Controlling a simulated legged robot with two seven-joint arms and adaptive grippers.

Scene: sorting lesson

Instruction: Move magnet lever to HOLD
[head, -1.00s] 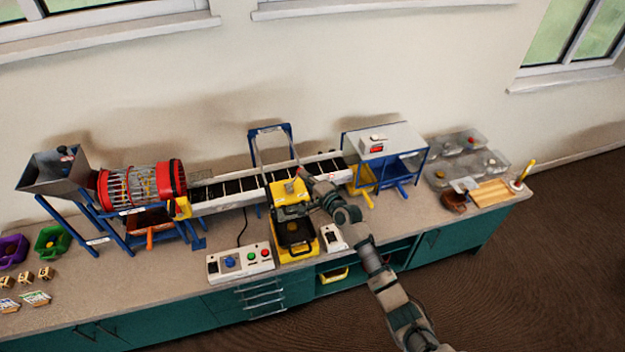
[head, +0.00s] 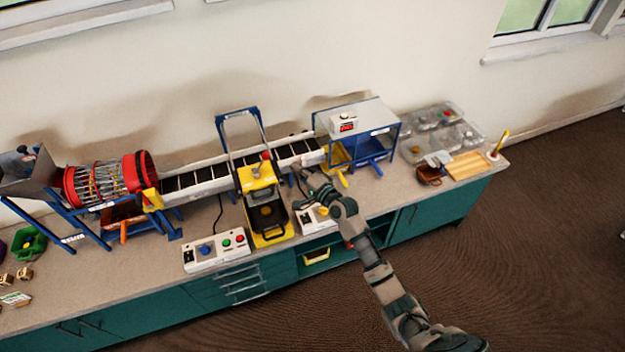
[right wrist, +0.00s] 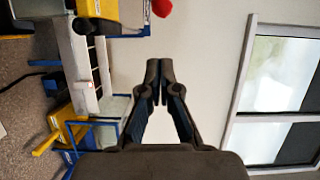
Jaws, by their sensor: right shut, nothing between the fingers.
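The magnet lever (head: 265,156) has a red knob and stands up from the top of the yellow magnet unit (head: 257,178), which straddles the conveyor. Its red knob also shows at the top edge of the right wrist view (right wrist: 162,8). I cannot read any HOLD mark. My right gripper (head: 299,170) is just right of the lever in the head view, apart from it. In the right wrist view its fingers (right wrist: 158,84) are together with nothing between them. My left gripper is not in view.
The conveyor (head: 195,182) runs behind, with a red-ended drum (head: 107,182) at left. A button box (head: 217,250) and a smaller white box (head: 312,220) are in front. A blue-framed stand (head: 357,135) is right. Clear trays (head: 440,135) lie farther right.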

